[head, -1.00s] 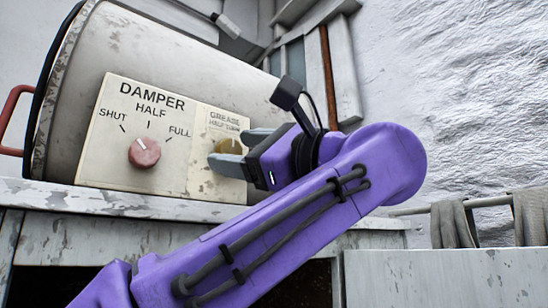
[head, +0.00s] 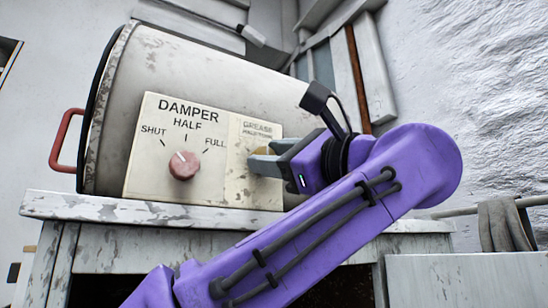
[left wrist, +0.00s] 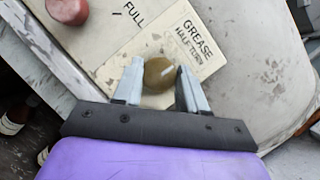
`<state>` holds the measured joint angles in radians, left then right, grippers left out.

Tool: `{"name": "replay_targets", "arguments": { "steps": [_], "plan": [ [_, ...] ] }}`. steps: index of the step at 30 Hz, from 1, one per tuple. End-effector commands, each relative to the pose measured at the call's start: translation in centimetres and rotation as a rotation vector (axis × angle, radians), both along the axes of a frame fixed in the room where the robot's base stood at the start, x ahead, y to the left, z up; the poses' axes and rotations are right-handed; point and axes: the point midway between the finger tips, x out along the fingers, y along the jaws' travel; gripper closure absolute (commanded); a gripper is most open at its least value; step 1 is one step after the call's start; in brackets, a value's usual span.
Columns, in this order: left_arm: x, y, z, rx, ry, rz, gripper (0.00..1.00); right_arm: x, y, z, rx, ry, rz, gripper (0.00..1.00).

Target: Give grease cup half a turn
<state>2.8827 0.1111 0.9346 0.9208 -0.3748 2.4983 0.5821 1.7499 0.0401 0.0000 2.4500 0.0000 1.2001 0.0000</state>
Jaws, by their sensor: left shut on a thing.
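The grease cup is a round brass-coloured knob on the cream panel, under the label GREASE HALF-TURN. It shows clearly in the left wrist view (left wrist: 157,74), with a pale mark on its face. In the head view only a sliver of the grease cup (head: 261,150) shows behind my fingers. My left gripper (head: 262,160) is shut on the grease cup, its grey fingers on either side of it; they also flank it in the left wrist view (left wrist: 159,76). My right gripper is in neither view.
The red DAMPER knob (head: 184,165) sits left of the cup on the same panel (head: 140,185), its pointer between SHUT and HALF. A pale drum (head: 215,75) with a red handle (head: 63,141) rests on a worn white ledge (head: 100,208). Bottles (left wrist: 14,118) show at the wrist view's left.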

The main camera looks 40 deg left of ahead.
Motion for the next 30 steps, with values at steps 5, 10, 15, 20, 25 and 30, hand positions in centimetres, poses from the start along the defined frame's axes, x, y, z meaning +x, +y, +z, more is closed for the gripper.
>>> {"name": "replay_targets", "arguments": {
  "steps": [5,10,15,20,25,30],
  "plan": [
    [0.1,0.1,-0.8,0.034,0.101,-0.002,0.89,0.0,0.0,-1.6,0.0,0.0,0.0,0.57],
    [0.1,0.2,-1.0,0.089,0.238,-0.002,0.89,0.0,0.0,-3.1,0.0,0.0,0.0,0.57],
    [-0.1,0.2,-1.1,0.152,0.386,-0.002,0.89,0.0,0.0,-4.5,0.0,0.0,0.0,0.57],
    [-0.1,0.3,-1.1,0.21,0.528,-0.003,0.89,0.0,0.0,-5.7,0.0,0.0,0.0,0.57],
    [-0.3,0.3,-1.0,0.273,0.677,-0.002,0.89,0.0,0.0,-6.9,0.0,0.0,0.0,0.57],
    [-0.4,0.4,-0.9,0.334,0.826,-0.003,0.89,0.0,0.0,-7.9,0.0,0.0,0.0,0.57]
  ]
}}
